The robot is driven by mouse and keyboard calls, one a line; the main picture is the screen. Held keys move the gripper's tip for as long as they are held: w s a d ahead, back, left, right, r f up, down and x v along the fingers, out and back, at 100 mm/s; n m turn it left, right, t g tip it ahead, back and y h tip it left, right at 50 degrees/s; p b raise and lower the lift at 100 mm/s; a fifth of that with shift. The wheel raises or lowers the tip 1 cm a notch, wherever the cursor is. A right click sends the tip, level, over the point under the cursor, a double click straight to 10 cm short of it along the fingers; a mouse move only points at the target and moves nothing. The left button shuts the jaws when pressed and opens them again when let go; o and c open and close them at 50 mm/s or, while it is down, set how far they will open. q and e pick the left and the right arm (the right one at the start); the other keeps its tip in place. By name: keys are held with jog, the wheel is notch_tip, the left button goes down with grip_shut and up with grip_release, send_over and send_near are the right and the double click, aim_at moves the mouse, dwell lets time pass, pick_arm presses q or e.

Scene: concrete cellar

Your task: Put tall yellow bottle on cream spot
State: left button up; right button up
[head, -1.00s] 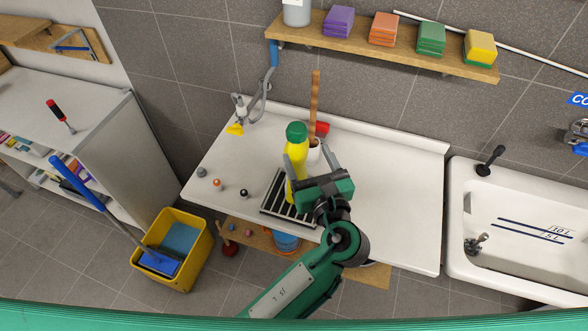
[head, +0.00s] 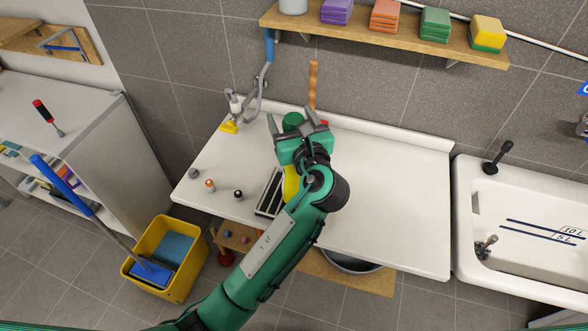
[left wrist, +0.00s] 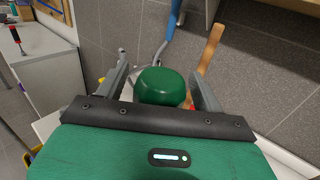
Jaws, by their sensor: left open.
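The tall yellow bottle (head: 291,185) with a green cap stands upright on the white counter, at the black slatted rack. My left arm and gripper hide most of it in the head view. My left gripper (head: 290,117) is open at the bottle's top. In the left wrist view the green cap (left wrist: 162,86) shows between the two spread fingers, with gaps on both sides. I cannot make out a cream spot on the counter. My right gripper is in neither view.
The slatted rack (head: 268,193) is partly covered by my arm. A wooden handle (head: 313,85) rises just behind the bottle. Small bottles (head: 210,185) stand at the counter's left. The counter's right half (head: 395,190) is clear, beside the sink (head: 520,215).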

pick_arm(q)
jog(key=shift+w+a, duration=0.1)
jog(key=shift+w, duration=0.05)
grip_shut()
jog(key=shift+r, duration=0.1)
dwell(0.4)
